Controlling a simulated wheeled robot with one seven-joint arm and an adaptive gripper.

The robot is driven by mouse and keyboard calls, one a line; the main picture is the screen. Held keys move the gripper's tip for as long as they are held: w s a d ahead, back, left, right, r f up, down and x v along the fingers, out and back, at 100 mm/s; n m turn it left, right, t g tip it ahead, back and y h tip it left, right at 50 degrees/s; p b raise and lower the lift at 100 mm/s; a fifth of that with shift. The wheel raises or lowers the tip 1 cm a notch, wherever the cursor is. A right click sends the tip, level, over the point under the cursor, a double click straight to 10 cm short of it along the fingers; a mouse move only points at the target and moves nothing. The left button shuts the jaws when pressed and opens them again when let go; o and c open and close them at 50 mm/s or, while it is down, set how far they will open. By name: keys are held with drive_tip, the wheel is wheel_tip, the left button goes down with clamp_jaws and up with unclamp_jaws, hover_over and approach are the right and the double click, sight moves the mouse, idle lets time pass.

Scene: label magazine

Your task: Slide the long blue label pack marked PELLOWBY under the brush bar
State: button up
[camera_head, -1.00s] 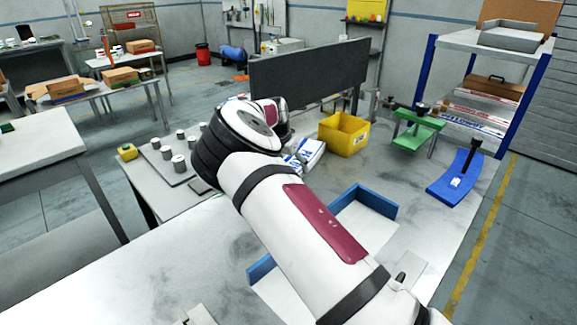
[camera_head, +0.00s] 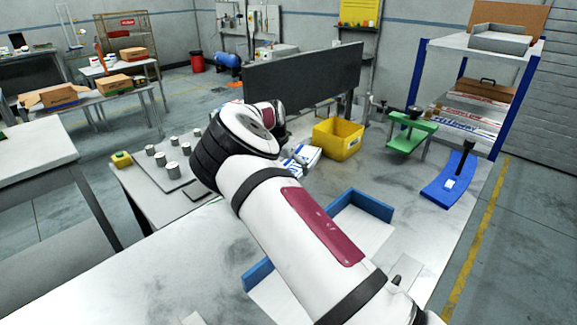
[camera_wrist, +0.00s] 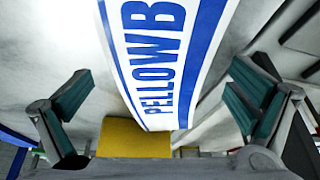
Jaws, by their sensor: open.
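A long white pack with blue stripes and blue letters reading PELLOWB (camera_wrist: 160,60) fills the middle of the wrist view; its top end runs out of the picture. My gripper (camera_wrist: 160,98) is open, with one finger on each side of the pack and gaps visible between. I cannot tell how far the pack lies beyond the fingers. In the head view my arm hides the gripper; white-and-blue packs (camera_head: 302,158) show just right of it. A blue-walled tray (camera_head: 362,203) is partly behind my arm. I cannot make out the brush bar for certain.
A yellow bin (camera_head: 338,138) stands behind the packs, before a dark panel (camera_head: 305,82). A green stand (camera_head: 412,133) and a blue curved piece with a dark handle (camera_head: 452,182) are at the right. Several grey cylinders (camera_head: 172,167) stand at the left. The front bench is largely clear.

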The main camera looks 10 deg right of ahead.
drive_tip(key=shift+w+f, duration=0.25)
drive_tip(key=shift+f, duration=0.15)
